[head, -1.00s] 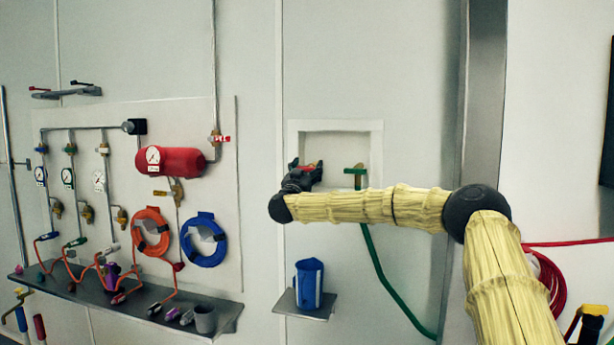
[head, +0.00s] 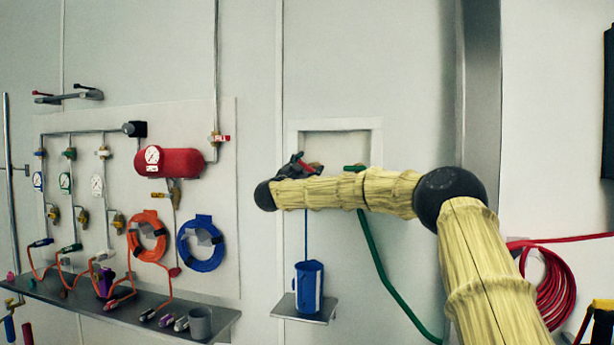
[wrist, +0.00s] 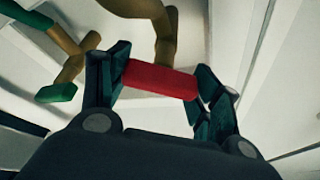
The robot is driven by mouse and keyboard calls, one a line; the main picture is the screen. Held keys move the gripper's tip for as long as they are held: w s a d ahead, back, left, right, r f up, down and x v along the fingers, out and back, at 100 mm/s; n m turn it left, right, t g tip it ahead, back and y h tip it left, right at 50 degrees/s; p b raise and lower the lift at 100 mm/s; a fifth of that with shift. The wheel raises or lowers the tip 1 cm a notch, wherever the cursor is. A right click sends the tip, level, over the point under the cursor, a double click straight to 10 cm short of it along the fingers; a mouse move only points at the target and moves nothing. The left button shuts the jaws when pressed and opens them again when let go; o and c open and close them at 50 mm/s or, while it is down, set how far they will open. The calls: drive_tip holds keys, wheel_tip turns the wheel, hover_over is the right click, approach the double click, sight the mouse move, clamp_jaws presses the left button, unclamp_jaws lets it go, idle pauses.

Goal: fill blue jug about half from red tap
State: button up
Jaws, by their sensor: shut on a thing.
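The blue jug (head: 309,287) stands upright on a small grey shelf below the wall recess. A thin blue stream (head: 306,232) runs straight down into its top. The level inside cannot be seen. In the wrist view, the red tap handle (wrist: 160,79) lies between the fingers of my gripper (wrist: 160,82), which is shut on it. The brass tap body (wrist: 163,35) is behind the handle. In the head view my gripper (head: 300,168) is at the recess, above the jug, and covers most of the red tap.
A green-handled tap (head: 355,168) with a green hose (head: 378,262) is just right of the red one. The jug's shelf (head: 305,315) is small. A panel with a red tank (head: 170,162), gauges and coiled hoses is on the left.

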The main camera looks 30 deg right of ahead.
drive_tip(key=shift+f+m+g+b, duration=0.1)
drive_tip(key=shift+m+g+b, duration=0.3)
drive_tip(key=shift+m, duration=0.3)
drive_tip(key=o, duration=1)
drive_tip(key=shift+d, duration=0.1)
drive_tip(key=v, duration=1.2)
